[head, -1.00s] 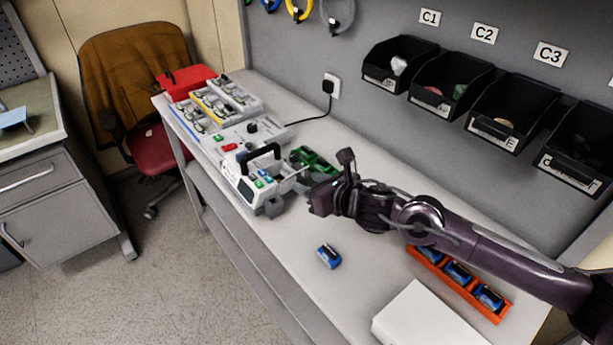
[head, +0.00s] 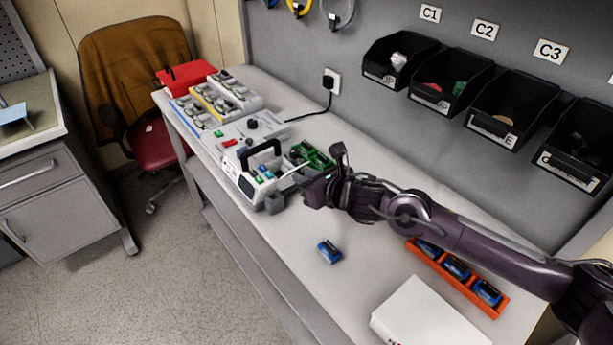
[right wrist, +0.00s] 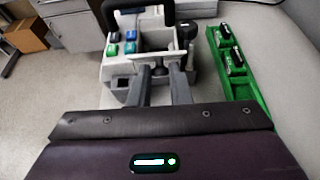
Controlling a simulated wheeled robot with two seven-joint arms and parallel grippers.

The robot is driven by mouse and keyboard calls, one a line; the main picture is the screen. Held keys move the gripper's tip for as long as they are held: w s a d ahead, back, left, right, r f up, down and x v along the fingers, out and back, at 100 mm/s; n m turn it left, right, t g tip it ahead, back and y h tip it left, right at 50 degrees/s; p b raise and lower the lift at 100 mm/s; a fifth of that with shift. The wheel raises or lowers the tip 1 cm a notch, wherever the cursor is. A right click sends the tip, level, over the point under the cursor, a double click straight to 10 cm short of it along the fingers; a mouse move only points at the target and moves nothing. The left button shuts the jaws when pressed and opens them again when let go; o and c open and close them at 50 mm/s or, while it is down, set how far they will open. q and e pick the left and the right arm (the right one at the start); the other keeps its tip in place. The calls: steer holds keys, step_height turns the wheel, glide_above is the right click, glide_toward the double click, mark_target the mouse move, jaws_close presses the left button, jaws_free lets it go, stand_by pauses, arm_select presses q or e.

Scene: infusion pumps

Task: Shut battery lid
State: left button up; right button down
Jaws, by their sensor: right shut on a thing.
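The infusion pump (head: 247,188) is a white-grey box on the bench with a black carry handle and coloured buttons. It also shows in the right wrist view (right wrist: 113,72). My right gripper (head: 303,190) is at the pump's near right end. In the right wrist view its two fingers (right wrist: 161,72) reach the pump's end, a narrow gap between them. It is shut on what seems to be the pale battery lid (head: 292,168), mostly hidden by the fingers; its exact angle is hard to tell. My left gripper is out of view.
A green tray (head: 318,156) with dark cells lies beside the pump. A loose blue battery (head: 329,251) is on the bench, an orange rack (head: 455,280) of batteries lies under my arm, and a white box (head: 428,318) is in front. Black bins (head: 400,62) hang on the wall.

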steer(key=r+g+p, duration=0.1)
steer(key=p, duration=0.1)
steer(key=w+r+g+h+p, duration=0.1)
steer(key=p, duration=0.1)
steer(key=a+r+g+h+p, duration=0.1)
steer(key=p, duration=0.2)
steer(key=shift+w, duration=0.3)
steer(key=shift+w+a+r+g+h+p, duration=0.15)
steer(key=shift+w+a+g+h+p, duration=0.1)
steer(key=shift+g+h+p, duration=0.35)
steer(key=shift+w+a+g+h+p, duration=0.25)
steer(key=shift+w+g+p, duration=0.2)
steer(key=shift+g, duration=0.25)
steer(key=c, duration=1.3)
jaws_free()
steer(key=shift+s, duration=0.1)
